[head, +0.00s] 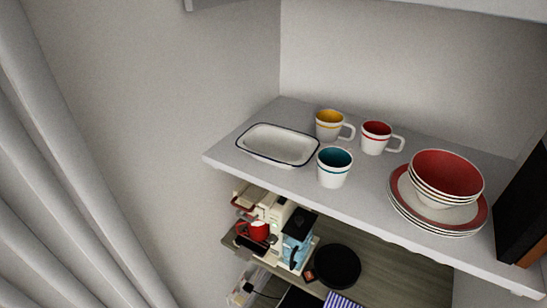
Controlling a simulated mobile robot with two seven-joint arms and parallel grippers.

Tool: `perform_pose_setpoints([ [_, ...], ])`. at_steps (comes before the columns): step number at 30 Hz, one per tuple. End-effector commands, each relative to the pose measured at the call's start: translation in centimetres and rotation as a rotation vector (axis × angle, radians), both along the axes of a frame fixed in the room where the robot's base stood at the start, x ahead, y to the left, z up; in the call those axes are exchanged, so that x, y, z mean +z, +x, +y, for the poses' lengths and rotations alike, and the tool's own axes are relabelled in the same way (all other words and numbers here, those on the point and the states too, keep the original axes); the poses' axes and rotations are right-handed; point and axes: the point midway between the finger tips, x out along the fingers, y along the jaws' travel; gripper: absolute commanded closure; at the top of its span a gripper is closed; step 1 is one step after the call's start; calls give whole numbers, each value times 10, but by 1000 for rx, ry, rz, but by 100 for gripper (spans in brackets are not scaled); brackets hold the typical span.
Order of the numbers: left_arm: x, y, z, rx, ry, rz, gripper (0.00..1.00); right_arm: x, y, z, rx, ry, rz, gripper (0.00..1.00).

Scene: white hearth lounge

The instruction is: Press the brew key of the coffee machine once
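On the lower shelf, below the upper shelf's front edge, stands a cream-coloured appliance (275,213) that looks like the coffee machine. A red rounded object (256,231) sits at its left side. A light blue part with a dark top (298,222) stands against its right side; I cannot tell whether it belongs to the machine. The upper shelf hides part of this group, and no brew key can be made out. Neither of my grippers is in the head view.
The upper shelf (226,151) holds a white enamel tray (262,157), three mugs including a teal-lined one (333,175), and stacked red bowls on plates (440,185). A black round object (338,266) lies right of the machine. A pale curtain (60,190) hangs at left.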

Motion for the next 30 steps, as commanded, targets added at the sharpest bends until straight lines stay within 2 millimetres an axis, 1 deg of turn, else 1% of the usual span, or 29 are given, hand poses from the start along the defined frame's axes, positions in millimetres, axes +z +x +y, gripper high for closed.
perform_pose_setpoints([
  [1,0,0,0,0,0,-1,33,0,0,0,0,0,-1,65],
  [9,0,0,0,0,0,-1,33,0,1,0,0,0,-2,95],
  [11,0,0,0,0,1,-1,33,0,1,0,0,0,-3,100],
  [30,0,1,0,0,1,-2,33,1,1,0,-1,1,-3,100],
])
